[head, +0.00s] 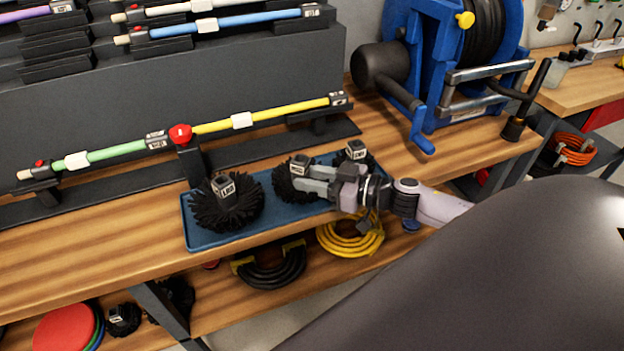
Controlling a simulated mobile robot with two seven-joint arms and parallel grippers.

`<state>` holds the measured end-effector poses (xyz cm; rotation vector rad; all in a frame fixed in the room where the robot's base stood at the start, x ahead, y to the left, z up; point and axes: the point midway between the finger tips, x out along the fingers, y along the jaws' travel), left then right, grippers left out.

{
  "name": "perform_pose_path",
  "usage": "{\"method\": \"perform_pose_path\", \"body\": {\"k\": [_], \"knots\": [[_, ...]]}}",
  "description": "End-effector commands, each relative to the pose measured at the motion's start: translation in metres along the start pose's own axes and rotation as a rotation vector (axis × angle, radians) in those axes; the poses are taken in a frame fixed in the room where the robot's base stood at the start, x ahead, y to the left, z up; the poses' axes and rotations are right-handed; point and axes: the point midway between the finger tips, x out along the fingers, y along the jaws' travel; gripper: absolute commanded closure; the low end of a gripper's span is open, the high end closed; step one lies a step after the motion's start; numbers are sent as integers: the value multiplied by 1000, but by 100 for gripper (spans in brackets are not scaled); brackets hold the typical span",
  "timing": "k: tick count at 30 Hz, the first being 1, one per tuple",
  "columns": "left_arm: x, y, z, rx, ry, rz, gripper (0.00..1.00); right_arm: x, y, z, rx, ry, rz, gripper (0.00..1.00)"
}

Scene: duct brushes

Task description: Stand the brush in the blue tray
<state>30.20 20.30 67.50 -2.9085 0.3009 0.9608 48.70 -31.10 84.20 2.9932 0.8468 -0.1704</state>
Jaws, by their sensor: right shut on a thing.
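The blue tray (275,215) lies on the wooden workbench near its front edge. A round black brush (226,207) with a labelled square hub stands upright at the tray's left end. A second black brush (283,186) stands at the tray's middle, its labelled hub on top. My right gripper (306,181) comes in from the right and is shut on this middle brush; the fingers hide part of it. I cannot tell whether its bristles touch the tray floor. A third brush (356,151) stands behind the gripper at the right end, partly hidden. My left gripper is not in view.
Behind the tray, a rack holds a green rod (115,152) and a yellow rod (275,115) end to end. A blue hose reel (435,75) stands at the back right. Coiled cables, including a yellow one (350,240), lie on the lower shelf. The bench's left front is clear.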

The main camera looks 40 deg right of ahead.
Motion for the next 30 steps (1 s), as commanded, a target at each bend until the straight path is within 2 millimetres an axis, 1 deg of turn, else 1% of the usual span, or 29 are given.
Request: {"method": "perform_pose_path", "body": {"k": [4, 8, 9, 11, 19, 22, 26, 30], "knots": [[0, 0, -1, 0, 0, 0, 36, 0, 0, -2, -2, 2, 0, 100], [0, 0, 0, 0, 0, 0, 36, 0, 0, 1, -1, 2, 0, 100], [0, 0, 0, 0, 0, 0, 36, 0, 0, 1, -2, 1, 0, 60], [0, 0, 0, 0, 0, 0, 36, 0, 0, 1, -2, 1, 0, 41], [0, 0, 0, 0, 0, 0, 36, 0, 0, 0, -2, 1, 0, 41], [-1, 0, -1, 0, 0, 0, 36, -1, 0, -3, -2, 0, 0, 41], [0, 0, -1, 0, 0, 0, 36, -10, 0, -1, -2, -2, 1, 41], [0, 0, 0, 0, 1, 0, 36, -26, 0, 0, -2, -3, 0, 41]]}}
